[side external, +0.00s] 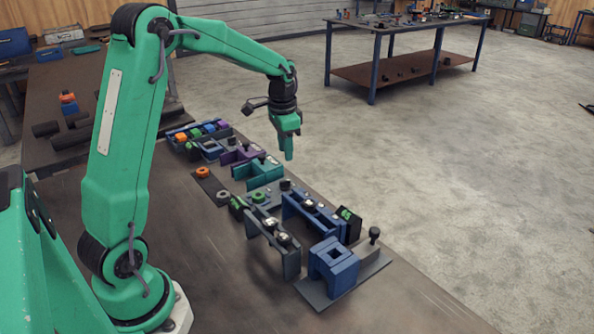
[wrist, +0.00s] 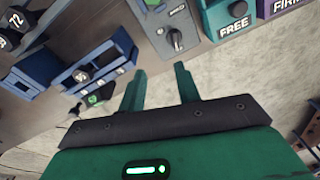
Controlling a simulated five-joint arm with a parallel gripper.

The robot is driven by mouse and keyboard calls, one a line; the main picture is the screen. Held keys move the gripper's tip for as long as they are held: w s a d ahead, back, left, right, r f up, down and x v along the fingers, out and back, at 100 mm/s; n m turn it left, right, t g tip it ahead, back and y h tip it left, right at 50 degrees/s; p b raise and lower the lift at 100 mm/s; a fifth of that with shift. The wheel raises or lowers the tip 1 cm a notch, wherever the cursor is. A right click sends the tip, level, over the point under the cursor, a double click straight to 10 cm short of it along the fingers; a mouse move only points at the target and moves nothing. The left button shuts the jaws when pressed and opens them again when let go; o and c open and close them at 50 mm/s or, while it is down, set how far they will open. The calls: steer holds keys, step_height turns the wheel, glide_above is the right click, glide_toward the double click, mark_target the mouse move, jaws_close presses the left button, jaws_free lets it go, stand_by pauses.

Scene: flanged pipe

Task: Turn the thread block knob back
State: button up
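My gripper (wrist: 160,69) is open and empty, its two green fingers apart with bare floor between them in the wrist view. In the side view my gripper (side external: 288,150) points down, above the row of blocks and apart from them. A grey block (wrist: 160,22) with a dark knob (wrist: 176,40) lies just beyond the fingertips in the wrist view. Its small label is too blurred to read, so I cannot tell for sure that it is the thread block. No finger touches the knob.
A teal block (wrist: 229,20) marked FREE and a purple block (wrist: 280,7) are at the upper right of the wrist view. A blue block (wrist: 90,72) with knobs is at left. In the side view, a blue square-holed block (side external: 333,265) stands near the bench's front.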

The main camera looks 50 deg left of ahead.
glide_toward(285, 184)
steer(key=shift+w+a+g, duration=0.4)
steer(key=shift+w, duration=0.1)
steer(key=shift+f, duration=0.15)
steer(key=shift+f, duration=3.8)
jaws_close()
